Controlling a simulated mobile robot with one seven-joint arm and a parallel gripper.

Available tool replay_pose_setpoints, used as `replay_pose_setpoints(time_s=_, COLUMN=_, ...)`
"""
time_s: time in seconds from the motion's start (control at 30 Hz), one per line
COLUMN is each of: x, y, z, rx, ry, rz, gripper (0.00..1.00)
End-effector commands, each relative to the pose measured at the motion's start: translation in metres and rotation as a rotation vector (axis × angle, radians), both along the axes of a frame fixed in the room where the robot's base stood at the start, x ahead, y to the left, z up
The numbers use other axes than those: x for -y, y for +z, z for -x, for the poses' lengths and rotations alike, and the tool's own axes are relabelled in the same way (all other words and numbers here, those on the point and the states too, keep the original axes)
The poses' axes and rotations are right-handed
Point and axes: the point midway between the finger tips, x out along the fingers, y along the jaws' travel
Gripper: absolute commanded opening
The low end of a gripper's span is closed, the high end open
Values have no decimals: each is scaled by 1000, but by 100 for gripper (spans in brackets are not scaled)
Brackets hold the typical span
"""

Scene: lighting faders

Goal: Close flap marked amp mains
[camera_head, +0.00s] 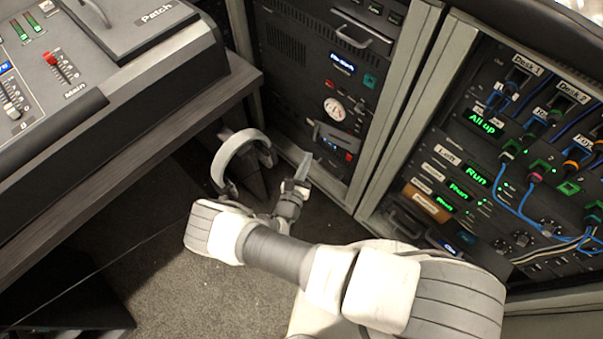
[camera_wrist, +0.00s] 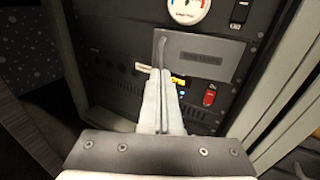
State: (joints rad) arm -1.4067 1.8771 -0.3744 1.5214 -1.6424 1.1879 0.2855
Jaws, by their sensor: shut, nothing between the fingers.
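A grey flap (camera_head: 340,138) sits low on the left rack's front panel, below a round gauge. It appears raised, with a red switch and small lights exposed beneath it. In the wrist view the flap (camera_wrist: 208,60) carries a dark label too blurred to read, and a curved lip stands at its left edge. My gripper (camera_head: 303,163) is shut and empty, just in front of and to the left of the flap. In the wrist view the fingertips (camera_wrist: 163,74) overlap the flap's lower left edge; I cannot tell whether they touch it.
The round gauge (camera_head: 334,108) is above the flap. The red switch (camera_wrist: 209,95) is right of my fingers. Headphones (camera_head: 238,155) hang beside the desk, left of my gripper. A second rack (camera_head: 450,150) with patched cables stands at right. Dark floor (camera_head: 170,275) is open at lower left.

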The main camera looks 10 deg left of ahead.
Motion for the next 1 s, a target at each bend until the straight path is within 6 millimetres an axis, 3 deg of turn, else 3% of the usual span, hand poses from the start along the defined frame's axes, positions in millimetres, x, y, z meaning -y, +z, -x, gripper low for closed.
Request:
replay_pose_setpoints(time_s=0.1, x=2, y=-3, z=-24, rx=1, ry=-2, rz=-2, gripper=0)
replay_pose_setpoints(time_s=0.3, x=4, y=-3, z=-50, rx=1, ry=-2, rz=-2, gripper=0)
replay_pose_setpoints(time_s=0.83, x=5, y=-2, z=-60, rx=1, ry=-2, rz=-1, gripper=0)
replay_pose_setpoints(time_s=1.0, x=4, y=-3, z=-81, rx=1, ry=-3, rz=-1, gripper=0)
